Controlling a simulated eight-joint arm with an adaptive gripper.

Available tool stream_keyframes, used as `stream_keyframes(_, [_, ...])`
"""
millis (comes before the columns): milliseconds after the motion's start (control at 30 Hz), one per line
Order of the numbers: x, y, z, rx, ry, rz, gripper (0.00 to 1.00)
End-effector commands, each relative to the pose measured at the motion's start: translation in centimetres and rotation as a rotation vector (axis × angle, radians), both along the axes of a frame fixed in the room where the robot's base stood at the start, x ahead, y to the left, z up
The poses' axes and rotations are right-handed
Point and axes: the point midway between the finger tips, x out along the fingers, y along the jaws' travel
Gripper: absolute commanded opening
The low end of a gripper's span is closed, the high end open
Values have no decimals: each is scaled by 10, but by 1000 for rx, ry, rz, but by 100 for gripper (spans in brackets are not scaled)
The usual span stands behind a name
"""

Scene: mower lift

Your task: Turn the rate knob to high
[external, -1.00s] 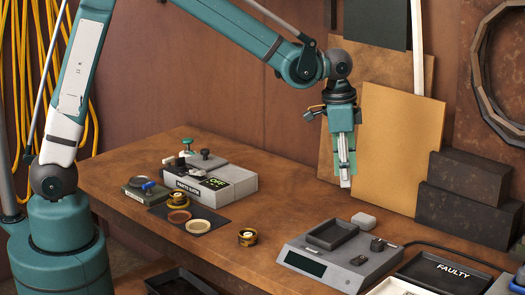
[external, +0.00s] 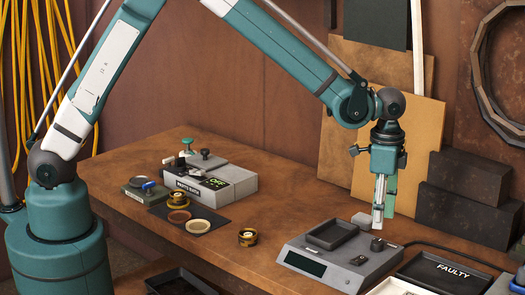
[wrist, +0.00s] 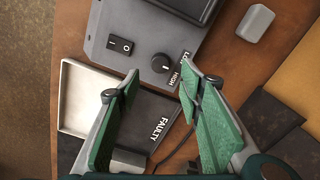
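The rate knob (wrist: 162,62) is a small dark round knob on the grey device (external: 318,275), between the printed labels LO..., partly cut off, and HIGH (wrist: 175,83). In the external view the knob (external: 377,244) sits at the device's right end. My gripper (external: 379,222) hangs pointing down just above the knob. In the wrist view my gripper (wrist: 160,88) has its green-padded fingers wide apart, with nothing between them. The knob lies just beyond the fingertips, apart from both. Its exact setting is too small to tell.
A rocker switch (wrist: 120,45) sits beside the knob, and a dark tray (external: 332,234) lies on the device. A black FAULTY tray (external: 437,283) and a white tray (wrist: 85,95) are close by. A light block (external: 363,220) stands behind the device. Dark blocks (external: 455,215) stand at right.

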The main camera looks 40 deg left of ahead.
Motion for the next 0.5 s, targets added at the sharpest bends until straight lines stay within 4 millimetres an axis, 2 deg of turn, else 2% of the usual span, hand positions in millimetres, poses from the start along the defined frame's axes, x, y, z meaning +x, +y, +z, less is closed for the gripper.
stream_keyframes(267, [0, 0, -1, 0, 0, 1, 37])
stream_keyframes(500, [0, 0, -14, 0, 0, 1, 37])
